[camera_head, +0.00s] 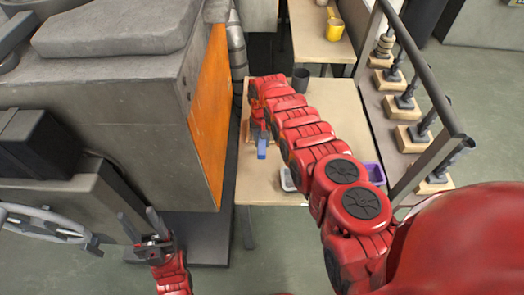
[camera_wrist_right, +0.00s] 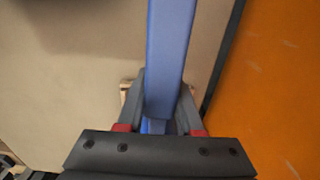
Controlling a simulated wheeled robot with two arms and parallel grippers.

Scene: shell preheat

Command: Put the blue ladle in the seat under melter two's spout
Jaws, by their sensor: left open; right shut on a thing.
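The blue ladle shows as a long blue handle in the right wrist view (camera_wrist_right: 170,50) and as a short blue piece in the head view (camera_head: 262,149). My right gripper (camera_wrist_right: 162,112) is shut on this handle, above the near table by the orange panel. The ladle's bowl is hidden. A small wooden piece (camera_wrist_right: 127,86) shows behind the fingers; I cannot tell if it is the seat. I cannot make out a spout or which machine is melter two. My left gripper (camera_head: 146,228) is open and empty at lower left, far from the ladle.
A large grey machine (camera_head: 115,105) with an orange side panel (camera_head: 211,110) stands left of the table (camera_head: 270,188). A dark cup (camera_head: 300,79) and a purple bin (camera_head: 375,174) are on the table. A railing (camera_head: 425,75) runs along the right. A yellow cup (camera_head: 334,30) stands farther back.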

